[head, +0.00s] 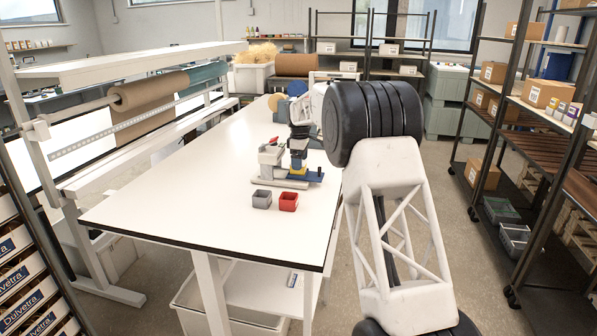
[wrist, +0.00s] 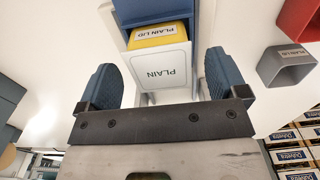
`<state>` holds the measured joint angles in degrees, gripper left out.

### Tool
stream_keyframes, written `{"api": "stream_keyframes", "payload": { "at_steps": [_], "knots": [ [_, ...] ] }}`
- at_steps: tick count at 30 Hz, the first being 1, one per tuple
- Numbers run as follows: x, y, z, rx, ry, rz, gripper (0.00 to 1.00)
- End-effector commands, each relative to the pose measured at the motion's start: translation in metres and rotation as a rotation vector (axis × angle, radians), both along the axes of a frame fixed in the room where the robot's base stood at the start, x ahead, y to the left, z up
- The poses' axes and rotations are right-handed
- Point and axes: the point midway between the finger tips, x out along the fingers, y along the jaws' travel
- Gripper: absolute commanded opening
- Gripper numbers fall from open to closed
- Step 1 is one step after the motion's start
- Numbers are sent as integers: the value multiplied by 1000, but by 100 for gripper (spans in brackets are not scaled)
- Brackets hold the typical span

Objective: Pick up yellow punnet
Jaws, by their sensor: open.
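The yellow punnet (wrist: 172,41) shows in the wrist view as a small yellow block with a "PLAIN LID" label. It sits in a blue holder (wrist: 135,12), behind a white card marked "PLAIN" (wrist: 162,72). In the head view a small yellow patch (head: 297,171) shows at the blue base of the bench device. My gripper (wrist: 160,62) is open, with its two blue-padded fingers apart on either side of the card. The yellow block lies between and a little beyond the fingertips. In the head view my gripper (head: 298,154) is over the device, and its fingertips are hard to make out.
A grey bin (head: 262,199) and a red bin (head: 288,202) stand on the white bench (head: 190,195) in front of the device. The bench's left and front areas are clear. A paper roll rack stands left, and loaded shelves (head: 540,97) stand right.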

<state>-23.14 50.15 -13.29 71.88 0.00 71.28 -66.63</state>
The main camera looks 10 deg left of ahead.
Motion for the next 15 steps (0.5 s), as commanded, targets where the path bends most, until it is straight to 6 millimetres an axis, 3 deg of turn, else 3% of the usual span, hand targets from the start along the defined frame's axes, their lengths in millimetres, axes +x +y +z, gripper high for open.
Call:
{"api": "stream_keyframes", "payload": {
  "at_steps": [6, 15],
  "knots": [
    [0, 0, -18, 0, -1, 0, 92],
    [0, 0, -19, 0, -1, 0, 92]
  ]
}}
